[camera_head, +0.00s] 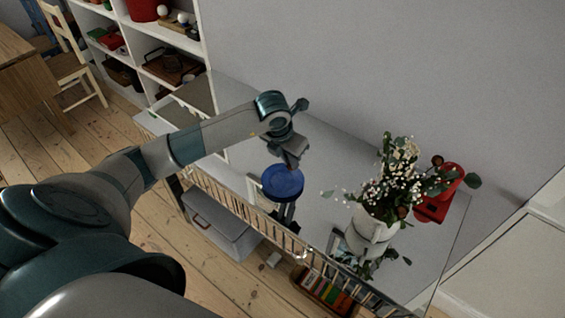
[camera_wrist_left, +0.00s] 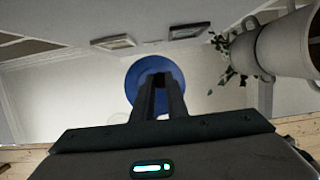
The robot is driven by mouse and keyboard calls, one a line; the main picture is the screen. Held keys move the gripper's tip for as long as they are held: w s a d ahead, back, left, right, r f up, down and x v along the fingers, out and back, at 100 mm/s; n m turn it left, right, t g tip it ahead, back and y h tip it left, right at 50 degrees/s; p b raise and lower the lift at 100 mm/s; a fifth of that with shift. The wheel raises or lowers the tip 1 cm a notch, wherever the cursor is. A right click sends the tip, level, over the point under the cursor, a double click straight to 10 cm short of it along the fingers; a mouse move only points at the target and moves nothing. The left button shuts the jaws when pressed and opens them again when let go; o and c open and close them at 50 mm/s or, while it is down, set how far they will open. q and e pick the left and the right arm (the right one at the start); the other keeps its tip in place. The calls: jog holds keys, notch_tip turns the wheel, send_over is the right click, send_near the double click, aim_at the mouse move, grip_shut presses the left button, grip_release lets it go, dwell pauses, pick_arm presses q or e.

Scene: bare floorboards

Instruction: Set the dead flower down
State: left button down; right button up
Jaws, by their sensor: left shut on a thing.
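My left gripper (camera_head: 291,153) is shut and stands just above a round blue dish (camera_head: 282,184). A small brownish bit, the dead flower (camera_head: 293,161), shows at its fingertips, too small to make out in detail. In the left wrist view, the closed fingers (camera_wrist_left: 158,78) are seen in front of the blue dish (camera_wrist_left: 134,80), and the flower is hidden. The white vase (camera_head: 369,235) with its bouquet (camera_head: 390,183) stands to the right of the dish. My right gripper is not in view.
The dish and vase are on a shiny grey cabinet top (camera_head: 318,215) against the wall. A red object (camera_head: 440,205) stands behind the vase. White shelves (camera_head: 207,55) hold several things at the back left. A grey case (camera_head: 222,222) lies below.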

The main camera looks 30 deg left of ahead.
pick_arm(q)
jog(key=shift+w+a+f+p, duration=0.2)
jog(key=shift+a+f, duration=0.15)
jog(key=shift+a, duration=0.3)
jog(key=shift+w+a+f+p, duration=0.15)
jog(key=shift+a+f, duration=0.2)
jog(key=shift+a, duration=0.25)
jog(key=shift+w+a+f, duration=0.15)
jog(key=shift+a+f, duration=0.2)
jog(key=shift+a, duration=0.05)
jog(key=shift+f+p, duration=0.3)
jog(key=shift+p, duration=0.05)
notch_tip(320, 180, down, 3)
jog(key=shift+f+p, duration=0.15)
jog(key=shift+p, duration=0.6)
jog(key=c, duration=2)
grip_release()
